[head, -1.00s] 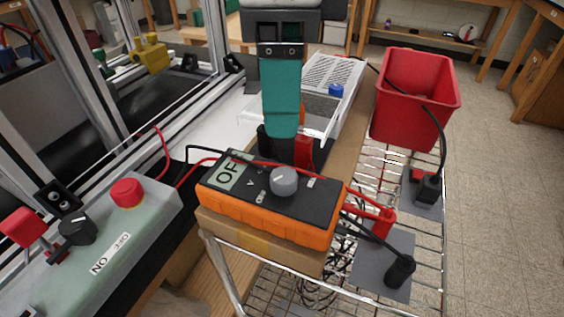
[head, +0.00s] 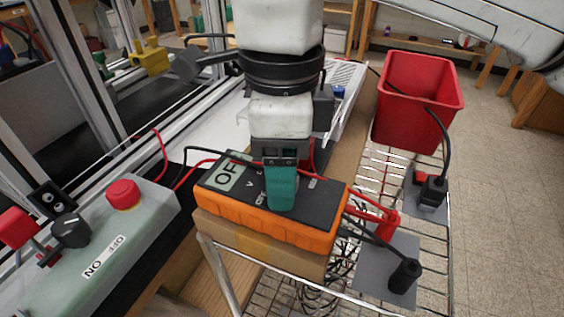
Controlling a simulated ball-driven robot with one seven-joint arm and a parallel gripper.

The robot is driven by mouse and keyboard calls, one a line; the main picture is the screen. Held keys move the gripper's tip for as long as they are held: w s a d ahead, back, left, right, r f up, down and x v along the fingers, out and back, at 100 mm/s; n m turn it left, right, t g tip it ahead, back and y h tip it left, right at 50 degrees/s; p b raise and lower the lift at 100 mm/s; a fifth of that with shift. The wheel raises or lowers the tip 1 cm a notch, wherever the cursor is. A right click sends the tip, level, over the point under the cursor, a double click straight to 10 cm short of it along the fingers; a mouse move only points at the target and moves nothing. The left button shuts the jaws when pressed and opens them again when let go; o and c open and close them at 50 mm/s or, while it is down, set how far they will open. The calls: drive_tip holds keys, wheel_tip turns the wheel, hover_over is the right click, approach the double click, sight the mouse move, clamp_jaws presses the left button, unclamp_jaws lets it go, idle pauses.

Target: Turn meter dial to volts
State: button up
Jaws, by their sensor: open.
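The orange and black meter (head: 310,233) lies face up on a cardboard box at the front edge of a wire shelf. Its display (head: 227,175) shows "OF", with the rest covered. My gripper (head: 281,195) points down over the middle of the meter's face, where the dial is. One teal finger faces the camera and hides the dial. The gripper is open; I cannot tell whether the fingers straddle or touch the dial. A "V" mark shows on the face left of the finger.
Red and black leads (head: 375,222) run from the meter's right end. A grey control box (head: 100,245) with a red button (head: 124,194) and a black knob stands at left. A red bin (head: 415,100) stands behind right. An extrusion frame rises at left.

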drive_tip(key=shift+c, duration=0.4)
drive_tip(key=c, duration=1)
drive_tip(key=shift+o, duration=0.2)
drive_tip(key=m, duration=0.5)
drive_tip(key=shift+w+m, duration=0.1)
drive_tip(key=shift+m, duration=0.2)
drive_tip(key=m, duration=0.5)
drive_tip(key=shift+m, duration=0.7)
drive_tip(key=o, duration=1)
